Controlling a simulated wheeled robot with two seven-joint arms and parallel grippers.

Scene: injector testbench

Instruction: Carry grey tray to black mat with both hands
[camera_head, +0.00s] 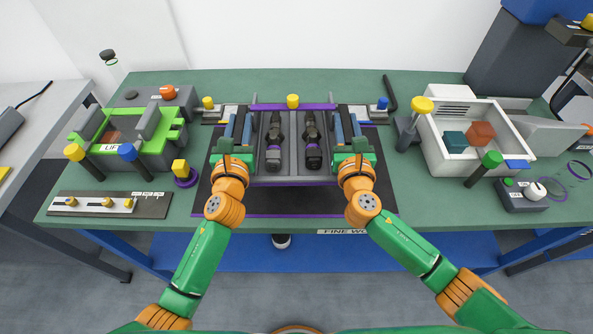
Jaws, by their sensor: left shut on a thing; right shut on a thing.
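The grey tray (293,178) is in the middle of the bench, over the black mat (287,201). Two dark injector-like parts lie in it, one on the left (274,140) and one on the right (312,140). My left gripper (231,160) is shut on the tray's left side. My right gripper (354,160) is shut on the tray's right side. The mat shows in front of the tray and at its sides. I cannot tell whether the tray touches the mat or hangs just above it. The tray's gripped edges are partly hidden by my grippers.
A purple-barred fixture (292,106) stands right behind the tray. A green clamp station (125,143) is at left, with a yellow-topped post (181,172) nearer. A white bin (474,150) with coloured blocks is at right. The bench front edge is close to the mat.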

